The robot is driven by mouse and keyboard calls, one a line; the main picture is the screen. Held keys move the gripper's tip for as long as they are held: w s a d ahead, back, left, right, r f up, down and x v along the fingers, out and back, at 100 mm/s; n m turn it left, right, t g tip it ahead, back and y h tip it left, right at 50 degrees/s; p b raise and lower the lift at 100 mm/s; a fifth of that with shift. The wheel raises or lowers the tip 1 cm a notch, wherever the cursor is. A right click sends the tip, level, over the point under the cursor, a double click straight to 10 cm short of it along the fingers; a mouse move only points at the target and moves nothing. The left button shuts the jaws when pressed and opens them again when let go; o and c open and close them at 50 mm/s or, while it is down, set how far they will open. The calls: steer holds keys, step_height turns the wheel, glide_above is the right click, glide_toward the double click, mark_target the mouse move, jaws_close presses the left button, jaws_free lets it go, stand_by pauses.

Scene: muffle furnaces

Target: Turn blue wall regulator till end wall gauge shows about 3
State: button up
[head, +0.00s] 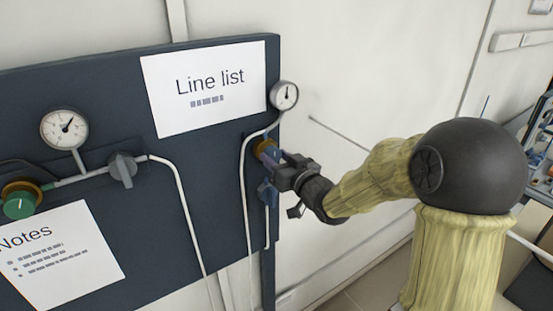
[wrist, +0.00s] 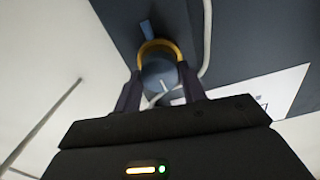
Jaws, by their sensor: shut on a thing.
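The blue wall regulator (head: 268,153) sits at the right end of the dark panel, partly hidden by my gripper. In the wrist view its round blue knob (wrist: 158,75) with a pale mark and a yellow ring behind it lies between my fingers. My gripper (head: 283,164) is shut on this knob, also seen in the wrist view (wrist: 162,88). The end gauge (head: 284,95) stands above the regulator at the panel's upper right corner. Its dark needle shows, but its numbers are too small to read. A blue valve handle (head: 267,192) is below the regulator.
The dark panel (head: 100,90) also bears another gauge (head: 64,129), a green knob (head: 19,203), a grey valve (head: 123,168), a "Line list" sheet (head: 205,85) and a "Notes" sheet (head: 62,258). White tubes (head: 180,200) run down it. A cluttered bench (head: 543,150) is at far right.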

steer(key=shift+f+b, duration=0.1)
steer(key=shift+b, duration=0.65)
steer(key=o, duration=1)
steer(key=shift+s, duration=0.1)
steer(key=b+v, duration=0.3)
steer(key=v, duration=1.4)
steer(key=shift+s+d, duration=0.15)
